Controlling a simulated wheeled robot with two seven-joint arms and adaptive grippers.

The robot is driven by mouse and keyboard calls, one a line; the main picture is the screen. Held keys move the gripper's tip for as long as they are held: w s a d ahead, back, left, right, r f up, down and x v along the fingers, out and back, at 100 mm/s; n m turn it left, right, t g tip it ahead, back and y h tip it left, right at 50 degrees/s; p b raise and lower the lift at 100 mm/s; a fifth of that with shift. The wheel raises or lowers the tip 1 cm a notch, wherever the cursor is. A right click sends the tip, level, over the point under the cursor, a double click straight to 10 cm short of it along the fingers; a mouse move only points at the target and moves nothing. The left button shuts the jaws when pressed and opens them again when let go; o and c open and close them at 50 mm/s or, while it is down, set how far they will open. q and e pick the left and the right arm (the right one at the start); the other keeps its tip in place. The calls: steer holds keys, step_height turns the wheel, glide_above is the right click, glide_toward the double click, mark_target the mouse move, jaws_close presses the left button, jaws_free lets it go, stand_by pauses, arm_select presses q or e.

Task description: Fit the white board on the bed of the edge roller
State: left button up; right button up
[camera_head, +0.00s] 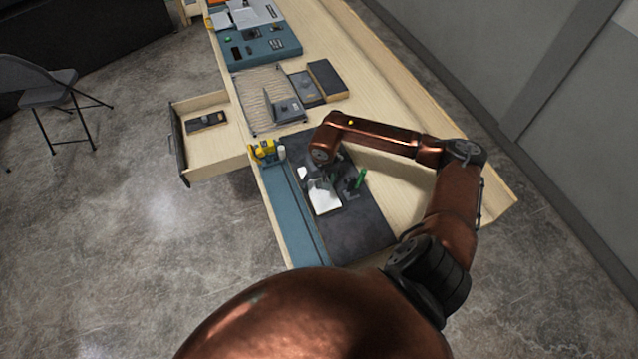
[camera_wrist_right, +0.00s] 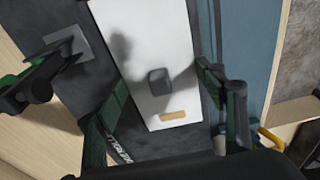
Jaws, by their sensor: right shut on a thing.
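The white board (camera_head: 326,199) is over the dark mat on the bench, just right of the long blue bed (camera_head: 287,208) of the edge roller. A yellow part (camera_head: 265,150) stands at the bed's far end. My right gripper (camera_head: 325,180) is over the far part of the board. In the right wrist view its green fingers (camera_wrist_right: 165,95) are at the board's two long sides, shut on it. The board (camera_wrist_right: 145,35) carries a grey block and a small tan strip. The blue bed (camera_wrist_right: 250,30) runs beside it. I cannot tell whether the board touches the mat. My left gripper is not in view.
A dark fixture with a green handle (camera_head: 360,180) stands right of the board. An open drawer (camera_head: 215,153) sticks out left. The dark mat (camera_head: 355,232) is clear nearer me.

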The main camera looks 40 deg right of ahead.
steer(key=o, duration=1.4)
steer(key=r, duration=0.4)
steer(key=s+r, duration=0.1)
steer(key=r, duration=0.6)
steer(key=shift+s+a+r, duration=0.3)
steer(key=shift+s+r, duration=0.05)
steer(key=shift+r, duration=0.05)
